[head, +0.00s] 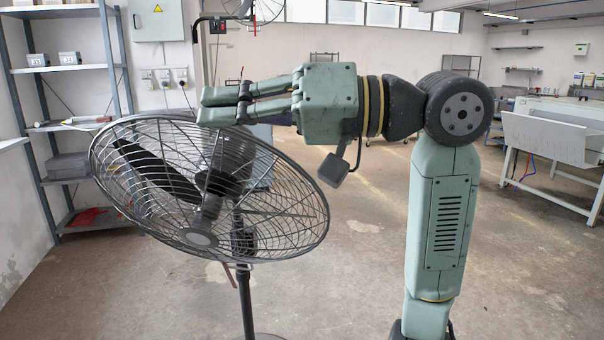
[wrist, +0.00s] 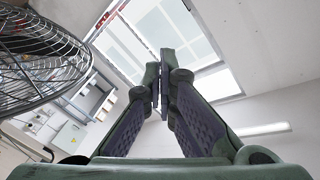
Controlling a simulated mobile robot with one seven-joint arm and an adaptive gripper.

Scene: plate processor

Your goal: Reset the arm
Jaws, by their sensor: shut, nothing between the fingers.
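My green gripper (head: 203,106) is in the middle of the head view, held level and pointing left above a standing fan. My arm rises from the lower right and bends at a dark round joint. In the wrist view the two fingers of my gripper (wrist: 160,85) come together at the tips, with nothing between them. The gripper is shut and empty.
The large fan (head: 200,240) with its wire cage stands close below and left of my gripper; it also shows in the wrist view (wrist: 35,65). A metal shelf (head: 85,67) stands at the left wall. A pale processing machine (head: 550,135) stands at the right. Open floor (head: 350,260) lies between.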

